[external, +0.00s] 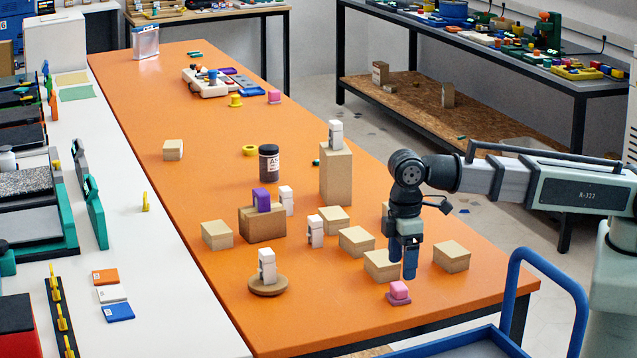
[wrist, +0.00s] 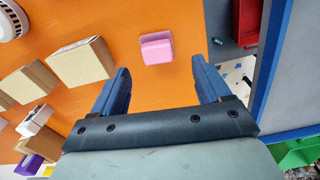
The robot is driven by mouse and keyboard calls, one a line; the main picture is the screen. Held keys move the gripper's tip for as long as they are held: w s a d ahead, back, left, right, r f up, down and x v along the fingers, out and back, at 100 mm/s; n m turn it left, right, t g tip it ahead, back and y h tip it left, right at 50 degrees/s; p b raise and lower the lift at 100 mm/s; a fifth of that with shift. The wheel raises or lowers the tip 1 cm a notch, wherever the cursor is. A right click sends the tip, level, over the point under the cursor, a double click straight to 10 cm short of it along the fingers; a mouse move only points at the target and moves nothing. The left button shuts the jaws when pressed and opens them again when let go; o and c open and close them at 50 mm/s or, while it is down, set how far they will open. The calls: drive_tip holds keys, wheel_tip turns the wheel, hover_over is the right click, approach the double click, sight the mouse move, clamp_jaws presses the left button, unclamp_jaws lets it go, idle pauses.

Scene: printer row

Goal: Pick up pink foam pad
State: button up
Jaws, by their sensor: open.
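A small pink foam pad (external: 399,289) lies on the orange table near its front right part. It looks like a raised pink block on a slightly wider, darker pink base. In the wrist view the pink pad (wrist: 156,48) lies ahead of the fingertips, between their lines. My gripper (external: 402,268) points down above the pad and apart from it. Its blue fingers (wrist: 160,78) are spread, with nothing between them. Another small pink piece (external: 274,97) sits far back on the table.
Cardboard boxes (external: 382,265) stand close behind and beside the pad, one right by my gripper. A round wooden stand (external: 268,286) holds a white item at left. A blue-railed cart (external: 548,258) stands beyond the table's front edge.

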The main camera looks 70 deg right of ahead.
sight(399, 286)
drive_tip(key=shift+w+d+f, duration=0.1)
drive_tip(key=shift+f, duration=1.3)
drive_tip(key=shift+w+d+f, duration=0.1)
drive_tip(key=shift+f, duration=1.3)
drive_tip(key=shift+a, duration=0.1)
drive_tip(key=c, duration=1.1)
